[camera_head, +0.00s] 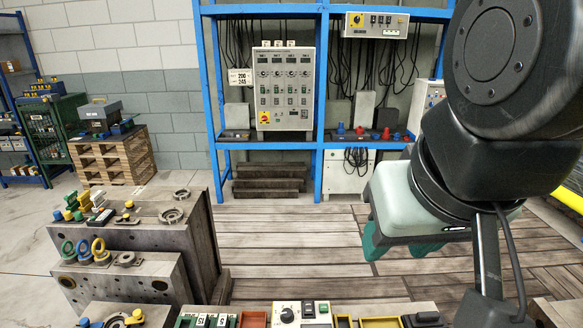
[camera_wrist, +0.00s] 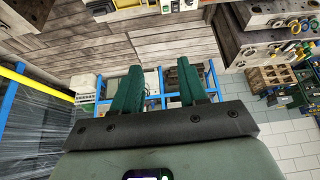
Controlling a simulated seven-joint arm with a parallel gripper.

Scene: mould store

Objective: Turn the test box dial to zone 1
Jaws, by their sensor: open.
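A pale box with a black round dial (camera_head: 288,314), which looks like the test box (camera_head: 306,321), sits at the bottom edge of the head view. Dark switches stand to the right of the dial. The box is cut off by the frame, and its zone marks are too small to read. My gripper (camera_head: 403,248) hangs in the air to the right of the box and higher in the picture, apart from it. In the wrist view its two green fingers (camera_wrist: 158,68) are spread with nothing between them.
Small trays, including a red tray (camera_head: 254,319) and a yellow tray (camera_head: 381,321), flank the box. Heavy steel mould blocks (camera_head: 130,275) with rings and fittings stand at left. A blue shelf rack (camera_head: 326,100) holds a large control panel (camera_head: 284,88) behind. Wooden floor between is clear.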

